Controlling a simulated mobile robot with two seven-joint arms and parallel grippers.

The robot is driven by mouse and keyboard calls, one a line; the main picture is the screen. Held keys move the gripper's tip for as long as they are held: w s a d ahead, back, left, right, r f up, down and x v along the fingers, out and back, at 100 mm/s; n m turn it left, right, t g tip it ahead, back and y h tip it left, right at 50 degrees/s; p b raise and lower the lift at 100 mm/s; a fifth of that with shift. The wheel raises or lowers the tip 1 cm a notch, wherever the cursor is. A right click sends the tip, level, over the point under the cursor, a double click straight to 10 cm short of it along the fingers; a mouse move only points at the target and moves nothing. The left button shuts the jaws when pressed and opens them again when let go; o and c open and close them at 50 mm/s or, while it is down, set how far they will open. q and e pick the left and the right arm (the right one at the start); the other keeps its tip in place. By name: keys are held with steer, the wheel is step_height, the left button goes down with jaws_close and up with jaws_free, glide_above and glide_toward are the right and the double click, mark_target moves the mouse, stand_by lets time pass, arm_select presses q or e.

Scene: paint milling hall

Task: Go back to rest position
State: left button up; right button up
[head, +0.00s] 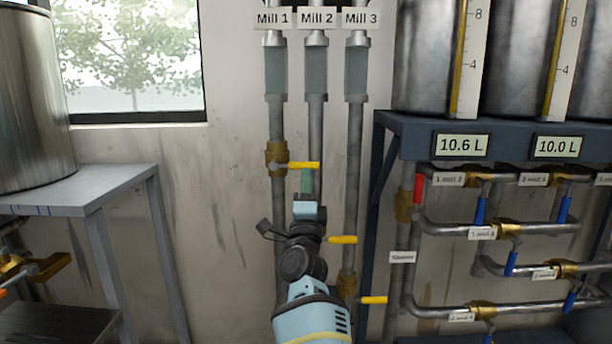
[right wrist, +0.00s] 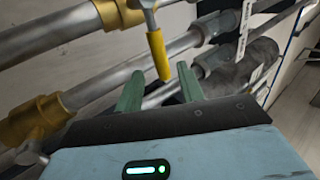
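My right gripper (head: 307,180) is in front of the mill pipes, just below the yellow valve handle (head: 304,165) on the Mill 1 pipe (head: 277,130). In the right wrist view its two green fingers (right wrist: 160,78) stand apart with nothing held. A yellow handle (right wrist: 158,56) shows ahead, its tip between the fingertips in the picture; I cannot tell the exact gap. My left gripper is not in view.
More yellow handles (head: 342,240) (head: 373,300) sit lower on the pipes. At right, a dark rack (head: 395,125) carries tanks above labelled piping with blue and red handles. At left, a grey table (head: 100,185) holds a large metal drum (head: 35,100).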

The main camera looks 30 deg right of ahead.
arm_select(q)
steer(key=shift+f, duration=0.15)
arm_select(e)
steer(key=shift+v, duration=0.95)
